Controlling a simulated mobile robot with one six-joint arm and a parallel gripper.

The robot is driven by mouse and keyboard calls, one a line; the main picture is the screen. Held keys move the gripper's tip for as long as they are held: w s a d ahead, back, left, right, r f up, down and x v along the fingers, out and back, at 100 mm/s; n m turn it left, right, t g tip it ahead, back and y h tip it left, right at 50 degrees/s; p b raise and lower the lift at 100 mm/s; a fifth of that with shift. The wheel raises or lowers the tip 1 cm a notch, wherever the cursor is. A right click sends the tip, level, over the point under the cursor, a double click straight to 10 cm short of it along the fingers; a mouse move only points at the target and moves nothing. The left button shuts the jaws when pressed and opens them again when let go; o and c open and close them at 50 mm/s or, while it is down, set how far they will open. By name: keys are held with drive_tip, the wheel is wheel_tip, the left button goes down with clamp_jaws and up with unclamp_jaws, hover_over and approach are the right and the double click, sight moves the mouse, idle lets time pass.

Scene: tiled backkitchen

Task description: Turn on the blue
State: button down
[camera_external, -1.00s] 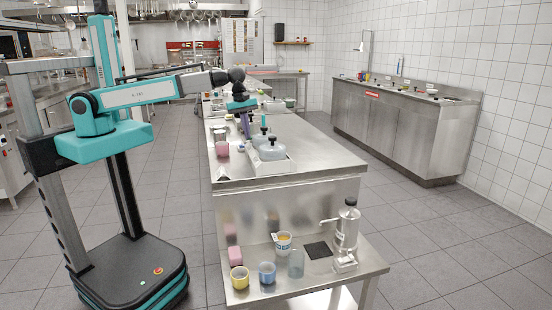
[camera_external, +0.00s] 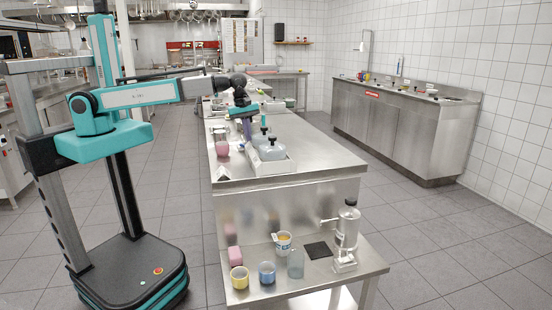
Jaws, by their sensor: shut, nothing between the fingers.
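My gripper (camera_external: 247,130) points down over the left side of the steel counter (camera_external: 310,150). It is shut and empty, just behind and left of a pale tray (camera_external: 285,165) with grey, black-knobbed lidded vessels (camera_external: 272,152). Whether it touches anything is too small to tell. The thing called only "the blue" is not clear. A small blue bottle-like object (camera_external: 265,115) stands behind the tray, right of the gripper. A blue cup (camera_external: 267,273) stands on the low front shelf. No switch or lit indicator can be made out.
A pink cup (camera_external: 222,149) stands at the counter's left edge. The counter's right half is clear.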

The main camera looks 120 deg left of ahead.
drive_tip(key=shift+s+d, duration=0.1)
drive_tip(key=shift+s+d+r, duration=0.15)
drive_tip(key=shift+s+d, duration=0.25)
drive_tip(key=shift+r+p, duration=0.1)
drive_tip(key=shift+p, duration=0.25)
idle(0.3)
drive_tip(key=shift+w+a+r+p, duration=0.1)
drive_tip(key=shift+r+p, duration=0.65)
drive_tip(key=shift+r, duration=0.35)
drive_tip(key=shift+w+a+r+p, duration=0.1)
drive_tip(key=shift+r+p, duration=0.6)
drive_tip(key=shift+r, duration=0.35)
wheel_tip(320, 180, up, 9)
drive_tip(key=b, duration=0.3)
drive_tip(key=shift+w+a+r, duration=0.2)
drive_tip(key=shift+w+a, duration=0.25)
